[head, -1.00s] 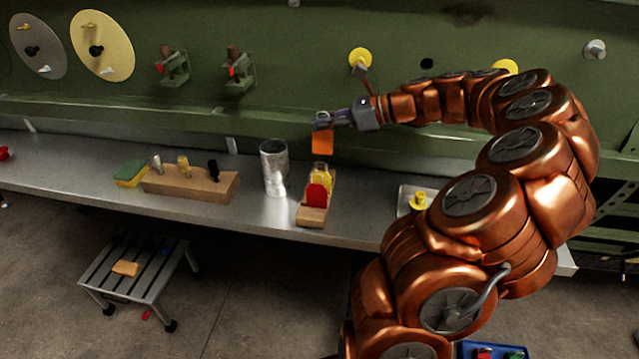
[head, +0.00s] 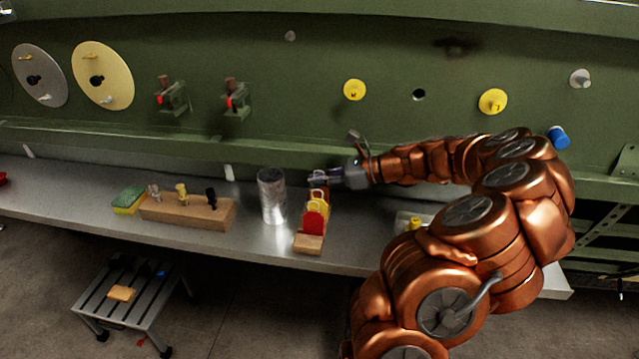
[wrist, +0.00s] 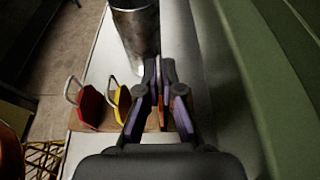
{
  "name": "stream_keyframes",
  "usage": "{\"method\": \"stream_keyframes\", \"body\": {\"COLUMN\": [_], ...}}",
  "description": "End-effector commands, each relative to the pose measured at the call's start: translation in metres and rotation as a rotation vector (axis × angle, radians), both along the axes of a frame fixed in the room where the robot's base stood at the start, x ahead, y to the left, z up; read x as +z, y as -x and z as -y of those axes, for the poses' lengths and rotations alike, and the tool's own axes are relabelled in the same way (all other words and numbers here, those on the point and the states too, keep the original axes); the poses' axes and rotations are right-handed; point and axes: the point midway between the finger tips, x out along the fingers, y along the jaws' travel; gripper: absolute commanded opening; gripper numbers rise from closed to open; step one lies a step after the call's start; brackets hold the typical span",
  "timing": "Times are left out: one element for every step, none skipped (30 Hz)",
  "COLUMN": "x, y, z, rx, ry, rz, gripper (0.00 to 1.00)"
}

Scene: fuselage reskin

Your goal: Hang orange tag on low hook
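My gripper (head: 318,180) is low over the wooden tag stand (head: 308,244), just right of the metal can. In the wrist view its fingers (wrist: 160,75) are close together, with a thin orange sliver, apparently the orange tag (wrist: 163,100), between them. The tag is mostly hidden there, and I cannot make it out in the head view. A red tag (head: 313,221) and a yellow tag (head: 319,206) stand upright in the stand. Both also show left of the fingers in the wrist view, red (wrist: 90,108) and yellow (wrist: 122,102). I cannot tell which wall fitting is the low hook.
A metal can (head: 271,198) stands close left of the gripper. Yellow round fittings (head: 354,90) (head: 492,101), a grey peg (head: 580,78) and a blue peg (head: 558,137) are on the green wall. A wooden block with tools (head: 187,212) is farther left on the bench.

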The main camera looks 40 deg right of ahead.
Motion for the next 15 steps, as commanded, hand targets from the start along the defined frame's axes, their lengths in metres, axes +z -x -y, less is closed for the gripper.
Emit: {"method": "stream_keyframes", "body": {"x": [-0.002,-0.005,-0.009,-0.011,-0.012,-0.014,-0.015,-0.016,-0.016,-0.016,-0.016,-0.016,-0.016,-0.016,-0.017], "y": [0.0,0.0,0.0,0.0,0.0,0.0,0.0,0.0,0.0,0.0,0.0,0.0,0.0,0.0,0.0], "z": [-0.001,-0.001,-0.001,-0.001,-0.001,0.0,0.0,0.0,0.0,0.0,0.0,0.0,0.0,0.0,0.0], "rx": [0.001,0.001,0.001,0.001,0.001,0.0,0.001,0.0,0.0,0.0,0.0,0.0,-0.001,-0.001,-0.001], "ry": [-0.005,-0.004,-0.004,-0.004,-0.003,-0.002,-0.002,-0.001,0.0,0.0,0.0,0.001,0.0,0.0,0.0], "rz": [-0.004,-0.004,-0.002,-0.002,-0.002,-0.001,0.0,-0.001,0.0,0.0,0.0,0.001,0.0,0.0,0.0], "gripper": [0.0,0.0,0.0,0.0,0.0,0.0,0.0,0.0,0.0,0.0,0.0,0.0,0.0,0.0,0.0]}}
